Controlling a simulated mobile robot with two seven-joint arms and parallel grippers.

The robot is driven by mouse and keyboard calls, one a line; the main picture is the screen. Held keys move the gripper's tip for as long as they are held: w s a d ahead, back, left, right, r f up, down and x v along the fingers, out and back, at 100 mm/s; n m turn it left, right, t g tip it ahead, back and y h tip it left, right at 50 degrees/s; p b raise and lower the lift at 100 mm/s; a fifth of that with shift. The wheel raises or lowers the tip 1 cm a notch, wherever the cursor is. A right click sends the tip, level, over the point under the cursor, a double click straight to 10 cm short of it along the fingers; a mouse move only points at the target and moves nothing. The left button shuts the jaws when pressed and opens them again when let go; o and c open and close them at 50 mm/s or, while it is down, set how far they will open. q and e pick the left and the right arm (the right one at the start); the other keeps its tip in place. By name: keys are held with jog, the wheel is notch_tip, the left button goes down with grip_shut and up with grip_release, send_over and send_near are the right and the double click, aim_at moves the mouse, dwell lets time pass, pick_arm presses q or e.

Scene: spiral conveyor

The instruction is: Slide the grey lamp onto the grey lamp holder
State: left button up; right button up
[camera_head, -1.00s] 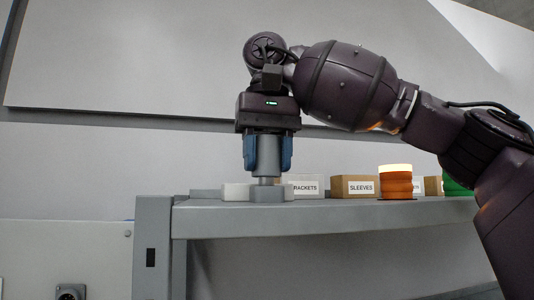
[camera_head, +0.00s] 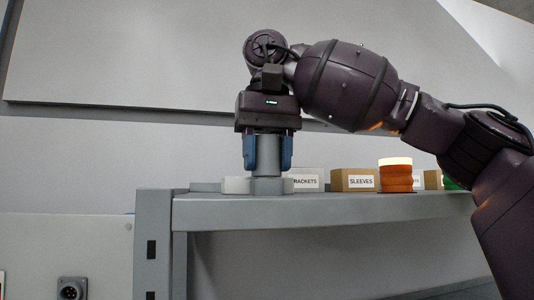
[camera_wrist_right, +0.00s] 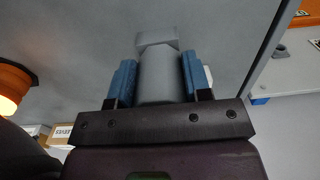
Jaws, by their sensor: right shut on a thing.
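My right gripper (camera_head: 267,168) is shut on the grey lamp (camera_head: 266,150), with a blue finger on each side of its cylinder. The lamp is upright, and its upper end is hidden by the gripper body. The grey lamp holder (camera_head: 267,187) is a low grey block on the shelf, directly below the lamp. The lamp's lower end meets the holder in the picture; I cannot tell how far it is on. In the right wrist view the lamp (camera_wrist_right: 160,76) is between the fingers (camera_wrist_right: 158,80), with the grey holder (camera_wrist_right: 157,40) beyond its far end. My left gripper is not in view.
The grey shelf (camera_head: 330,210) carries a white block (camera_head: 236,185), a box marked RACKETS (camera_head: 307,180), a SLEEVES box (camera_head: 354,180), an orange lamp with a glowing top (camera_head: 396,177) and a green thing (camera_head: 450,184) at right. The boxes stand close to the right of the holder.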

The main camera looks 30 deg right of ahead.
jog(key=shift+f, duration=0.2)
jog(key=o, duration=0.9)
jog(key=shift+r+p, duration=0.35)
jog(key=shift+r, duration=0.15)
notch_tip(320, 180, up, 5)
jog(key=p, duration=0.3)
notch_tip(320, 180, up, 2)
jog(key=shift+r, duration=0.15)
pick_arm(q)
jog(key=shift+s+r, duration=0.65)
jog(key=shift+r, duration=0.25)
pick_arm(e)
jog(key=shift+r, duration=1.25)
